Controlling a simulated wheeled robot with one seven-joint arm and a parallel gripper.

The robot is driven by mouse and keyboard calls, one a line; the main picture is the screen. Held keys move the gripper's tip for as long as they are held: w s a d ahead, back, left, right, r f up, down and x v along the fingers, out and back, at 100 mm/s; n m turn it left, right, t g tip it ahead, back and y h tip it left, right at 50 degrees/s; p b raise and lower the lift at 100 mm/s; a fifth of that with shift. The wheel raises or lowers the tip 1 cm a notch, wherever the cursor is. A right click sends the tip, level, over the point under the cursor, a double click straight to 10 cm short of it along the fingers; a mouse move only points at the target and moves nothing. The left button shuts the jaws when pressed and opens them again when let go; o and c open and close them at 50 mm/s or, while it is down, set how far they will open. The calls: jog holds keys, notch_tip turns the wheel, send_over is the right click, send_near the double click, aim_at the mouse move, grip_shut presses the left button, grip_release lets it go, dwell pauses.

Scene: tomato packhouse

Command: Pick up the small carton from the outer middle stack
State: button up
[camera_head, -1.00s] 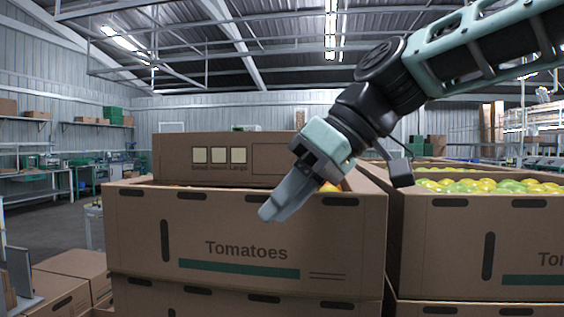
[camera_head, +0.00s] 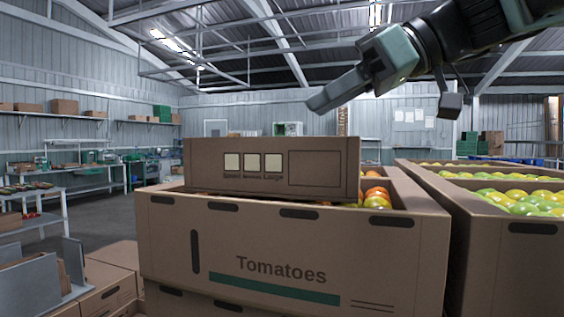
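The small carton (camera_head: 272,190) is a long, low brown box with three pale squares and size labels on its front. It sits on the open top of a large brown carton marked Tomatoes (camera_head: 290,248), towards its left and middle. My gripper (camera_head: 317,102) is above and apart from the small carton, pointing down to the left. The back of the small carton is hidden.
Red and orange tomatoes (camera_head: 377,197) show right of the small carton. Another large carton (camera_head: 492,245) with green and yellow tomatoes (camera_head: 508,203) stands close on the right. Lower cartons (camera_head: 108,283) and a grey upright panel (camera_head: 72,262) are at lower left. Shelves line the left wall.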

aim_at(269, 138)
jog(key=p+x, duration=0.3)
jog(key=x, duration=0.7)
jog(key=shift+w+f+p, duration=0.2)
jog(key=shift+w+p, duration=0.1)
jog(key=shift+c, duration=0.3)
grip_shut()
